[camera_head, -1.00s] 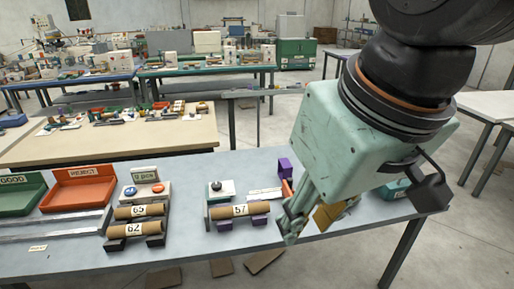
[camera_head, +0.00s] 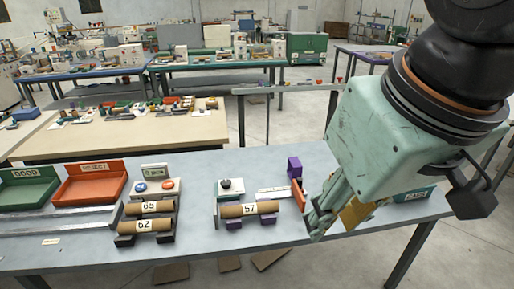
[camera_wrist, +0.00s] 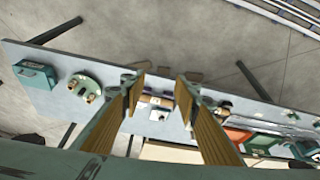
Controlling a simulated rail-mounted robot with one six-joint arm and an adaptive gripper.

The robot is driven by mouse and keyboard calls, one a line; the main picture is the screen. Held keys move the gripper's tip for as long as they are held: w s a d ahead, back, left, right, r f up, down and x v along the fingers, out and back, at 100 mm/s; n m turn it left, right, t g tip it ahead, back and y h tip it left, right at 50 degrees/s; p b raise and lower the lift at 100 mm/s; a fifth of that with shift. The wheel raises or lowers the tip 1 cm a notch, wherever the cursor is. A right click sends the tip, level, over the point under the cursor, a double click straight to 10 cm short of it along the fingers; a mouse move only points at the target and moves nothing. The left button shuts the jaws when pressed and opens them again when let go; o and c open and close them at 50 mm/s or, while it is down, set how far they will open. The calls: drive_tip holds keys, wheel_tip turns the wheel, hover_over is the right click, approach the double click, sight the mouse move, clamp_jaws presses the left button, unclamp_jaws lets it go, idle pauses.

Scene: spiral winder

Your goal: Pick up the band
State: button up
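I cannot pick out a band in either view. A teal box (camera_head: 414,194) with a label too small to read stands at the table's right end, partly behind my gripper; it also shows at the left of the wrist view (camera_wrist: 35,74). My gripper (camera_head: 318,228) hangs over the table's front, right of the tube marked 57 (camera_head: 249,209). In the wrist view my gripper (camera_wrist: 159,80) has its two fingers well apart, with nothing between them. A round green piece with brass-coloured posts (camera_wrist: 85,87) lies beside the teal box in the wrist view.
The grey table (camera_head: 80,262) carries tubes marked 65 (camera_head: 149,207) and 62 (camera_head: 147,226) on a stand, a green tray (camera_head: 28,188) and a red tray (camera_head: 90,182). A purple block (camera_head: 294,167) stands near my gripper. The front left table surface is mostly bare.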

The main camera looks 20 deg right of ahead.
idle(0.3)
drive_tip(key=o, duration=1.3)
drive_tip(key=shift+o, duration=0.2)
drive_tip(key=shift+w, duration=0.1)
